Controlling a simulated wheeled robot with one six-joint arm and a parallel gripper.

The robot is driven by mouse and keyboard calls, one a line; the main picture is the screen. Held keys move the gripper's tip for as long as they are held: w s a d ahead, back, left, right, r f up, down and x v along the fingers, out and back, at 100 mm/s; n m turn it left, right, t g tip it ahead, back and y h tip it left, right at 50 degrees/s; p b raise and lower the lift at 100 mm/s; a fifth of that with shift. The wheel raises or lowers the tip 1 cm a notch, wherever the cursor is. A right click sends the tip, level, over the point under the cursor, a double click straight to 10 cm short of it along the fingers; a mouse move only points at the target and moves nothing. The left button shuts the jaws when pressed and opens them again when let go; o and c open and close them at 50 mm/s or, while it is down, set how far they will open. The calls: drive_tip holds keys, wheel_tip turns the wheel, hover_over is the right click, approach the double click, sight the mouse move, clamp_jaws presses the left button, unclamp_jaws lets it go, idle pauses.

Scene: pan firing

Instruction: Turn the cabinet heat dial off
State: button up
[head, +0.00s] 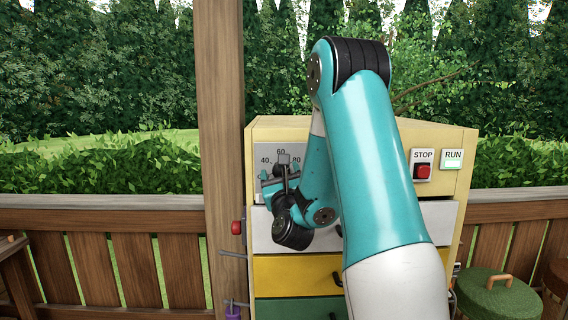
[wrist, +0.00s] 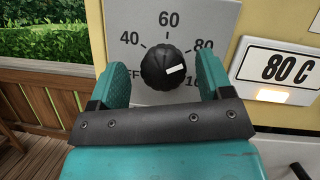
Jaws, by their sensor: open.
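The heat dial (wrist: 163,66) is a black ribbed knob on a grey plate (wrist: 200,15) marked OFF, 40, 60, 80 and 100. Its white pointer mark lies to the right of its centre, toward the 80 side. My gripper (wrist: 162,70) is open, with one teal finger on each side of the dial. Gaps show between the fingers and the knob, so it is not gripped. In the head view my gripper (head: 281,178) is in front of the cabinet's (head: 352,130) dial plate and hides the knob.
A display (wrist: 288,68) right of the dial reads 80 C. The cabinet also has a red STOP button (head: 423,171), a RUN light (head: 452,161) and white, yellow (head: 290,273) and green drawers. A wooden post (head: 220,110) stands just left.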

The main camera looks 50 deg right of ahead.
drive_tip(key=shift+w+d+r, duration=0.2)
drive_tip(key=shift+w, duration=0.1)
drive_tip(key=shift+d, duration=0.1)
drive_tip(key=shift+s+d, duration=0.1)
drive_tip(key=c, duration=0.9)
drive_tip(key=shift+f+n+b, duration=0.15)
drive_tip(key=shift+n+b, duration=0.15)
drive_tip(key=shift+b, duration=0.3)
